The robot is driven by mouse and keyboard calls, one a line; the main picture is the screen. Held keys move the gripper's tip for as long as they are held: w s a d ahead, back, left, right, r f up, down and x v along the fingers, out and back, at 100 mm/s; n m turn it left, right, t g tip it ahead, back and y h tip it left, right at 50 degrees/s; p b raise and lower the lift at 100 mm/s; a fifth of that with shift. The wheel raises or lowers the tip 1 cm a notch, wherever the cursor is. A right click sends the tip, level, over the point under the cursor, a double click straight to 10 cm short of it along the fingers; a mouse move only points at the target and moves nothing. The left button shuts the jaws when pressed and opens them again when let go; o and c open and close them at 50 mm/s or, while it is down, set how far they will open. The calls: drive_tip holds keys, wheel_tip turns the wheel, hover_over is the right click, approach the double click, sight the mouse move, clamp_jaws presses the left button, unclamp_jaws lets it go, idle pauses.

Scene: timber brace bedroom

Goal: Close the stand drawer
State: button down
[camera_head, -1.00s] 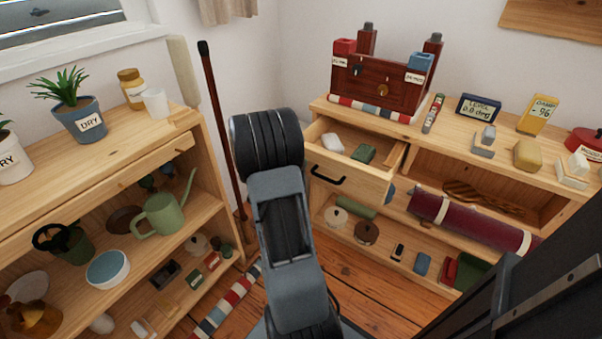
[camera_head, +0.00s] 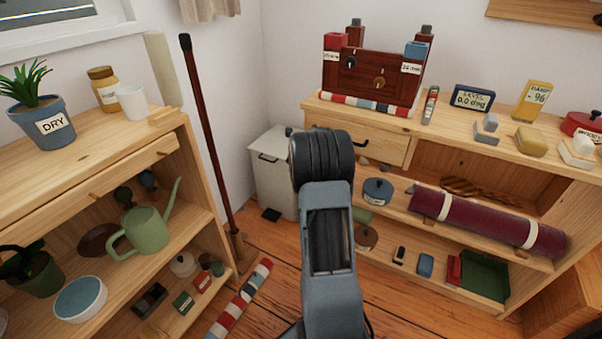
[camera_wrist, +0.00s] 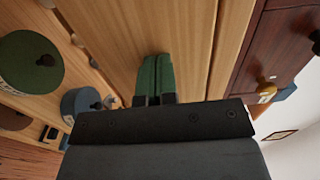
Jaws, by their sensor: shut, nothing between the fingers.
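The stand (camera_head: 408,112) is a light wooden unit at the right of the head view. Its drawer front (camera_head: 385,150) looks flush with the stand's face, and no drawer interior shows. The dark handle (camera_head: 360,143) is partly behind my arm. My gripper is hidden behind my arm in the head view. In the wrist view my gripper (camera_wrist: 158,78) has its green-tipped fingers together and empty. They point at the wooden drawer front (camera_wrist: 120,30), overlapping it in the picture; I cannot tell whether they touch it.
A dark red box (camera_head: 372,78) stands on the stand top. Shelves below hold a rolled maroon mat (camera_head: 480,222) and pots. A grey bin (camera_head: 272,170) stands left of the stand.

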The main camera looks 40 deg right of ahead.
drive_tip(key=shift+w+d+r, duration=0.1)
drive_tip(key=shift+d+r, duration=0.05)
drive_tip(key=shift+r, duration=0.05)
idle(0.3)
